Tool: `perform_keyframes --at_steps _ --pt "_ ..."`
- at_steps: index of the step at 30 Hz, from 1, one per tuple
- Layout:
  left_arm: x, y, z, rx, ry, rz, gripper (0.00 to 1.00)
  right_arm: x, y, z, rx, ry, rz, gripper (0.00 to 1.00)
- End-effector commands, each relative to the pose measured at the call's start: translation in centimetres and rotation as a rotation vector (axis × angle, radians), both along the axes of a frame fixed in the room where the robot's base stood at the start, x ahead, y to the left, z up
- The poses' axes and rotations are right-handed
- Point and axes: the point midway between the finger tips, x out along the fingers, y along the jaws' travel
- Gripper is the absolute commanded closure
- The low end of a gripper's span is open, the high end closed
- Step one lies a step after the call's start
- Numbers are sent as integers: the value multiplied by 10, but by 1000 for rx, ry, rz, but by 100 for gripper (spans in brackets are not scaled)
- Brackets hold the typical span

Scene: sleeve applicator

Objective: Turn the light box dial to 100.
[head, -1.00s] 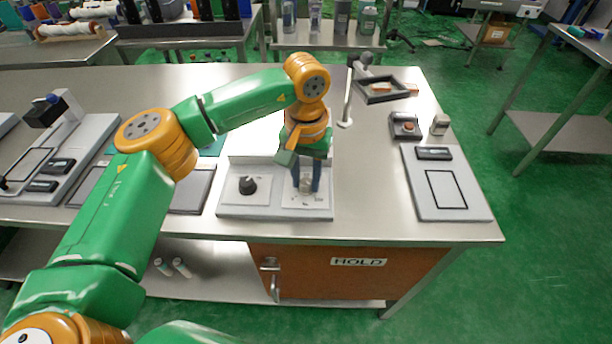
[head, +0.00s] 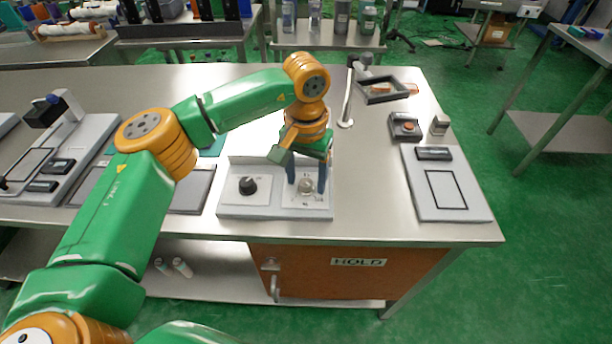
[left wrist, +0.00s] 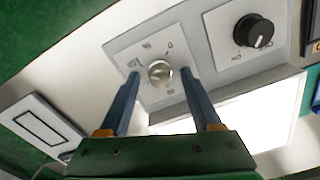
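The light box (head: 232,205) is a pale unit near the bench's front edge with two dial plates. Its left plate has a black knob (head: 248,186), which also shows in the left wrist view (left wrist: 254,31). Its right plate has a round silver knob (head: 306,186), seen clearly in the left wrist view (left wrist: 160,72). The marks around the silver knob are too small to read surely. My left gripper (head: 307,184) points down over the right plate. In the left wrist view its fingers (left wrist: 161,80) are apart, one on either side of the silver knob, with gaps. My right gripper is not seen.
A bright white panel (left wrist: 240,120) lies beside the dial plates. A pale board with a black outline (head: 462,208) lies to the right. A red-button box (head: 405,127) and a dark tray (head: 372,97) stand farther back. Bare bench (head: 370,190) lies right of the light box.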

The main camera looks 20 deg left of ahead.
Motion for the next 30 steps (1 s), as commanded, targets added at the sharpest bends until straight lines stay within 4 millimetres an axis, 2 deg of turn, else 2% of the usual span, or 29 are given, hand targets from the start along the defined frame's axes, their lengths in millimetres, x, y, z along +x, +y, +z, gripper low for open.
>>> perform_keyframes --at_steps 8,11,16,19,30 --pt "0 0 1 0 1 0 36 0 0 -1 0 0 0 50" --pt "1 0 17 -1 -3 1 36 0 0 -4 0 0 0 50" --pt "0 0 55 -1 -2 1 36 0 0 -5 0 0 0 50" --pt "0 0 67 0 0 0 36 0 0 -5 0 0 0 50" --pt "0 0 70 0 2 0 36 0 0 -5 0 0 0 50"
